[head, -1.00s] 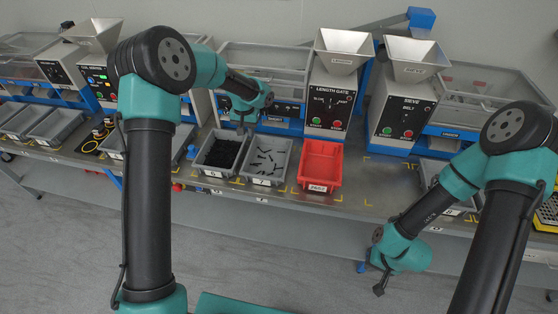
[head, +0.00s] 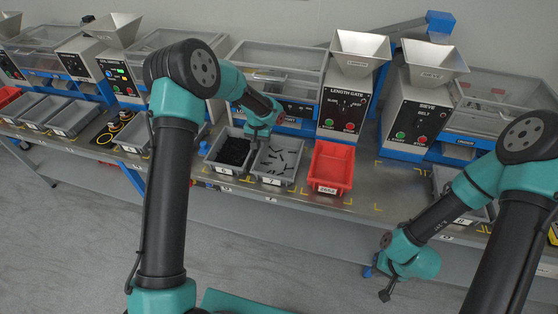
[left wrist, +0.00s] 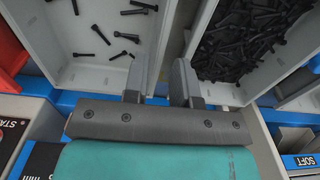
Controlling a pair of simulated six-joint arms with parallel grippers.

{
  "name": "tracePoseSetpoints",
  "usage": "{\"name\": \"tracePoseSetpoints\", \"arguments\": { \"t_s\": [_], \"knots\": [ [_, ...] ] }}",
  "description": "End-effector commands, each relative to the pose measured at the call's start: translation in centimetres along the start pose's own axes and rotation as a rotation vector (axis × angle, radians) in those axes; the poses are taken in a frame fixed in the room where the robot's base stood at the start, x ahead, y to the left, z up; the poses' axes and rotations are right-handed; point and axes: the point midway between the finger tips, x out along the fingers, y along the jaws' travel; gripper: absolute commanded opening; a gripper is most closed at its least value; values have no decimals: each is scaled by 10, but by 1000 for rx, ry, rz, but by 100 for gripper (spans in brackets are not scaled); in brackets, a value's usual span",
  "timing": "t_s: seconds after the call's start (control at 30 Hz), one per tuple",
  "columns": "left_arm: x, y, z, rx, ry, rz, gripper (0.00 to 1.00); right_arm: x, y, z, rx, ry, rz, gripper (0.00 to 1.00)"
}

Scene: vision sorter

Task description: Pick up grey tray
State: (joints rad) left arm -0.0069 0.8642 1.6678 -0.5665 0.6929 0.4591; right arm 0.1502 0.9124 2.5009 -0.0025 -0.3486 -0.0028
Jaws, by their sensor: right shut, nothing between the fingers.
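Two grey trays stand side by side on the bench. The left one (head: 222,171) is filled with black bolts; the right one (head: 276,181) holds several scattered dark bolts. My left gripper (head: 253,146) is at their back edge, where they meet. In the left wrist view its fingers (left wrist: 158,82) are apart, with a wall of the sparsely filled tray (left wrist: 82,70) between them. The full tray (left wrist: 222,90) lies to the right there. Finger contact is unclear. My right gripper (head: 385,294) is shut and empty, in front of the bench, away from the trays.
A red tray (head: 331,171) stands right of the grey trays. Behind are the length gate machine (head: 345,100) and the sieve machine (head: 412,115). More grey trays (head: 72,118) stand at left. The bench (head: 385,180) is bare right of the red tray.

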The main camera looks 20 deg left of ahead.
Motion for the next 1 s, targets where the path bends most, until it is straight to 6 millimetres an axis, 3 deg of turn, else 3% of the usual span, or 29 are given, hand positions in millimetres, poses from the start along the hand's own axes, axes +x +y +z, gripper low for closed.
{"name": "tracePoseSetpoints", "arguments": {
  "t_s": [0.27,0.67,1.0],
  "knots": [
    [4,0,0,0,-2,0,25,0,0,0,0,0,0,0],
    [50,-1,-1,1,-1,0,25,0,0,0,0,0,0,0],
    [52,-1,-1,0,-1,0,25,0,0,0,0,0,0,0]
  ]
}}
